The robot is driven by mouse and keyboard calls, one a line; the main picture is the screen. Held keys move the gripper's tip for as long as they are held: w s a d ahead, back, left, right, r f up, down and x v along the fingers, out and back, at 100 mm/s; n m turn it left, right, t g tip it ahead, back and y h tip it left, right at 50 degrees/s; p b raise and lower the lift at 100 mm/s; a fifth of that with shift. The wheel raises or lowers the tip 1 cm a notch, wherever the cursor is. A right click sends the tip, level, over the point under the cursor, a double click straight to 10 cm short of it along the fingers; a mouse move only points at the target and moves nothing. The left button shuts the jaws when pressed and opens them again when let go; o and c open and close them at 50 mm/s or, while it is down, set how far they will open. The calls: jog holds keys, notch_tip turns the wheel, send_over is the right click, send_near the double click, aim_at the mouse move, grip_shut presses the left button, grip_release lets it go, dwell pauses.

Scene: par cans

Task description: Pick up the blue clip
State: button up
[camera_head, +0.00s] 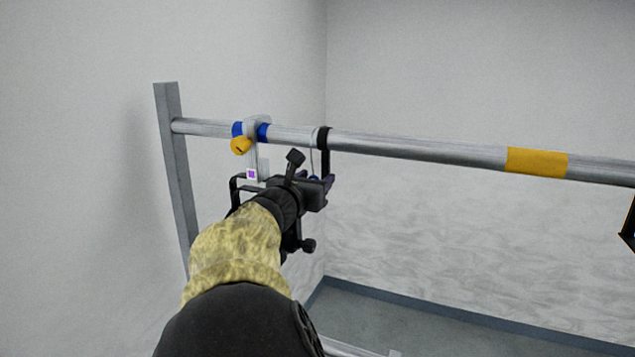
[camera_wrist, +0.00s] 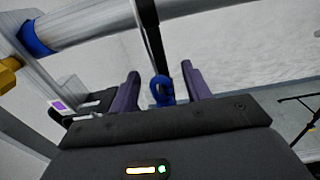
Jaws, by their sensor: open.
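The blue clip (camera_wrist: 165,90) is a small blue loop at the lower end of a black strap (camera_wrist: 150,25) in the wrist view. In the head view only a bit of blue (camera_head: 314,178) shows beside my gripper (camera_head: 326,184); my gripper hides the rest. In the wrist view my gripper (camera_wrist: 160,72) is open, with one purple finger on each side of the clip. Gaps show between the clip and both fingers. I cannot tell whether the clip lies fully at fingertip depth.
A metal bar (camera_head: 420,149) runs across, joined to an upright post (camera_head: 176,170) at left. A silver clamp (camera_head: 258,124) with a yellow knob (camera_head: 241,145) hangs between blue bands, left of the strap. A yellow band (camera_head: 537,162) marks the bar's right. Free room lies right of my gripper.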

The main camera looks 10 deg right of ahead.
aim_at(314, 175)
grip_shut()
jog(key=shift+r, duration=0.1)
dwell(0.3)
notch_tip(314, 175, up, 18)
jog(key=p, duration=0.2)
dwell(0.7)
